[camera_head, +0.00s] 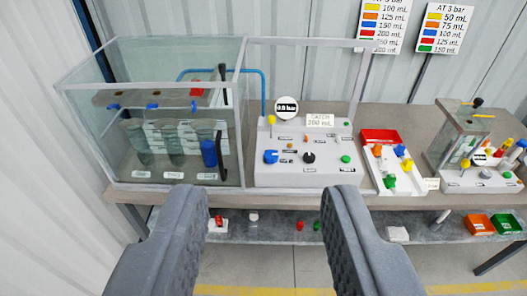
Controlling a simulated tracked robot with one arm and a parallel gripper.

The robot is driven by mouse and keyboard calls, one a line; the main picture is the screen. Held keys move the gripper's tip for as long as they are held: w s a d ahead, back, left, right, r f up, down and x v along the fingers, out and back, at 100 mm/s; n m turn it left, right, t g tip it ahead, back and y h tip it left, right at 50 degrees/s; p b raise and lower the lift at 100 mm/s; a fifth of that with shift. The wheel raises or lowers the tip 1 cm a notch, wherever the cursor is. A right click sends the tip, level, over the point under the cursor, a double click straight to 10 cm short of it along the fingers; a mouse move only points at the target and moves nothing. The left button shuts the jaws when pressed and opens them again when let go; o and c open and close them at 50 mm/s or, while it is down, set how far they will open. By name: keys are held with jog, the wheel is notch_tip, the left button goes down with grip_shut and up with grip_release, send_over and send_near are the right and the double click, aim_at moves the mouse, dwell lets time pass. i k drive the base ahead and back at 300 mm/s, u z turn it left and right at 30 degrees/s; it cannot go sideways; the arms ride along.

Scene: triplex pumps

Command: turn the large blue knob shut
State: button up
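The large blue knob (270,157) is on the left part of the front of the white control panel (305,178), which stands on the table. A black knob (308,158) and a small green knob (345,159) are to its right. My gripper (264,204) is open and empty, its two grey fingers wide apart in the lower middle of the picture. The fingers appear in front of and below the panel, apart from the blue knob. The knob is not covered; whether it is open or shut cannot be told.
A glass tank (150,120) with tubes stands left of the panel. A red and white tray (381,138) of coloured parts is to its right, with a smaller station (455,130) beyond. A lower shelf (275,232) holds small items.

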aim_at(271, 156)
jog(key=z, duration=0.05)
jog(key=i, duration=0.9)
jog(key=u, duration=0.9)
jog(key=k, duration=0.9)
jog(key=z, duration=0.4)
jog(key=i, duration=1.05)
jog(key=u, duration=0.05)
